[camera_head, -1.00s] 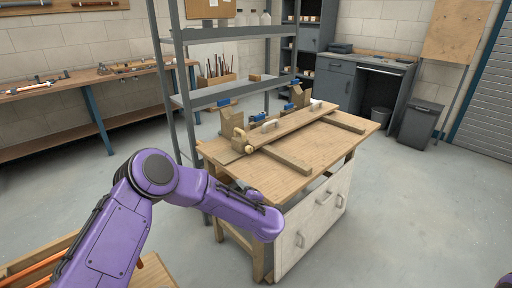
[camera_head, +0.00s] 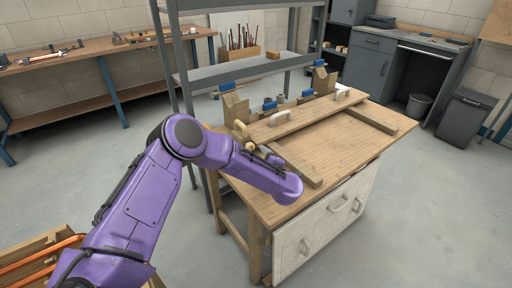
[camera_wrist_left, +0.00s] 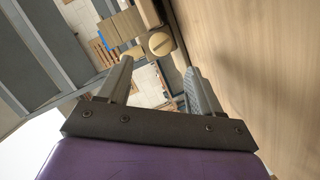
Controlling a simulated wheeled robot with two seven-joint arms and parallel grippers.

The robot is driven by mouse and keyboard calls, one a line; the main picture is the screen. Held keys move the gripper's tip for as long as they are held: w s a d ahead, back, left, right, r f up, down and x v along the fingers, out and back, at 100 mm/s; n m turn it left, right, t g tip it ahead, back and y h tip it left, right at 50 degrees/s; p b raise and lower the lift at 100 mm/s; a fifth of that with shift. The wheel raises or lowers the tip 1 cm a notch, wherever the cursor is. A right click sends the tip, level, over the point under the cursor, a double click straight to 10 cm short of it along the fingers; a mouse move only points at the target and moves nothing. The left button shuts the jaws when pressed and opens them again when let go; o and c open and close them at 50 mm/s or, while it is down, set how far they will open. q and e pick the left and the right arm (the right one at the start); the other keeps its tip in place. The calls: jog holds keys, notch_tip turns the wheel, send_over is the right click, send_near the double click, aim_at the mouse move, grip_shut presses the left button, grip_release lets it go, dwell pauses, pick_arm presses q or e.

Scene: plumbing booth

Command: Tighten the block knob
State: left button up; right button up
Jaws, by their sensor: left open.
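The round wooden block knob (camera_head: 241,129) is at the left end of a long wooden board (camera_head: 310,117) on the workbench. In the left wrist view a pale round knob (camera_wrist_left: 160,43) with a slot across its face shows just beyond the fingertips. A second rounded wooden end (camera_wrist_left: 132,52) shows beside it. My left gripper (camera_wrist_left: 158,67) is open and empty, its two fingers apart, pointing toward the knob. In the head view it is mostly hidden by my purple wrist, close to the knob. I cannot tell if it touches anything. My right gripper is not in view.
The wooden workbench (camera_head: 335,155) carries two crosswise strips and wooden blocks with blue parts (camera_head: 228,87) behind the board. A grey shelf rack (camera_head: 235,72) stands close behind at left. Copper pipes (camera_head: 40,258) lie in a crate at lower left. The bench's front right is clear.

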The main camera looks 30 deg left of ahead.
aim_at(251, 149)
pick_arm(q)
jog(key=x, duration=0.7)
jog(key=shift+w+a+f, duration=0.1)
jog(key=shift+f, duration=0.05)
jog(key=shift+w+a, duration=0.15)
jog(key=shift+a, duration=0.2)
